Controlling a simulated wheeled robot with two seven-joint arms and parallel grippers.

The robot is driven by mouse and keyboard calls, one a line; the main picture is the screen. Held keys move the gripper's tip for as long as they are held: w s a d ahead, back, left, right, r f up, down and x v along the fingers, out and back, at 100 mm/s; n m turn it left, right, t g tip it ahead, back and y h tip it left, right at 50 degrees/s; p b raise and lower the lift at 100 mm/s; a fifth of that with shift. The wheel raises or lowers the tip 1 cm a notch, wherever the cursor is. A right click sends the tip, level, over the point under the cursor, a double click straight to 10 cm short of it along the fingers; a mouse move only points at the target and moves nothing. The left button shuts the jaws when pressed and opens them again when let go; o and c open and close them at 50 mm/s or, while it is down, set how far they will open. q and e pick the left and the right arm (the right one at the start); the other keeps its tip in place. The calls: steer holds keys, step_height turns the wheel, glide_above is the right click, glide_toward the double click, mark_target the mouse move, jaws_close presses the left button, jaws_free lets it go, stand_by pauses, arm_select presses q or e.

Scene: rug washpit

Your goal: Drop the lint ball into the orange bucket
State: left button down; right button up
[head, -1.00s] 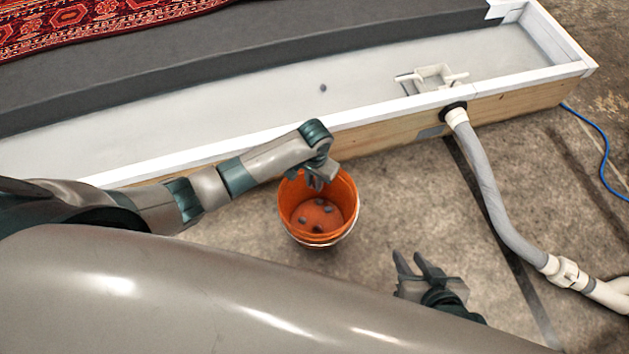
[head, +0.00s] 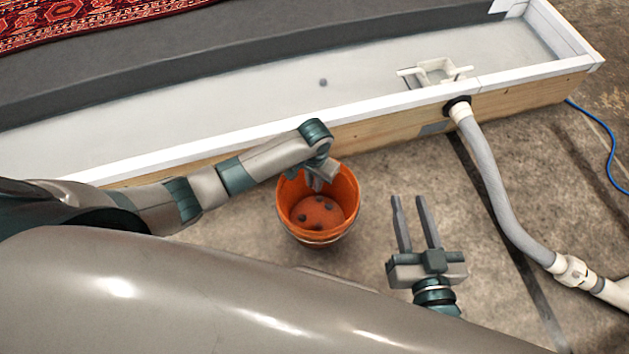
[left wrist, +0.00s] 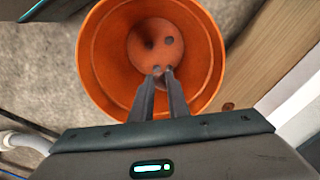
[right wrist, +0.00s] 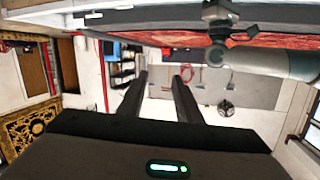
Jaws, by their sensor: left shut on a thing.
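The orange bucket (head: 345,225) stands on the concrete floor beside the pit wall, with several small dark lint balls (head: 329,208) on its bottom. My left gripper (head: 317,186) points down into the bucket's mouth. In the left wrist view its fingers (left wrist: 162,72) are close together over the inside of the bucket (left wrist: 98,60), shut on a small dark lint ball (left wrist: 157,70) at the tips, partly hidden by them. Another dark lint ball (head: 323,83) lies on the pale pit floor. My right gripper (head: 410,199) is open and empty, right of the bucket.
The white-topped wooden pit wall (head: 390,122) runs behind the bucket. A white fitting (head: 437,72) sits in the pit. A grey hose (head: 490,180) runs down the right side. A red patterned rug (head: 70,25) lies at upper left.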

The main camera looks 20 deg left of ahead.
arm_select(q)
steer(key=shift+f, duration=0.25)
arm_select(e)
steer(key=shift+w+a+r+t+y, duration=0.15)
steer(key=shift+r+t, duration=0.15)
steer(key=shift+r, duration=0.25)
steer(key=shift+s+a+r+t+y, duration=0.15)
steer(key=shift+r+t, duration=0.15)
steer(key=shift+r, duration=0.2)
steer(key=shift+w, duration=0.1)
arm_select(q)
steer(key=c, duration=1.6)
jaws_free()
steer(key=shift+c, duration=0.2)
steer(key=shift+r, duration=0.1)
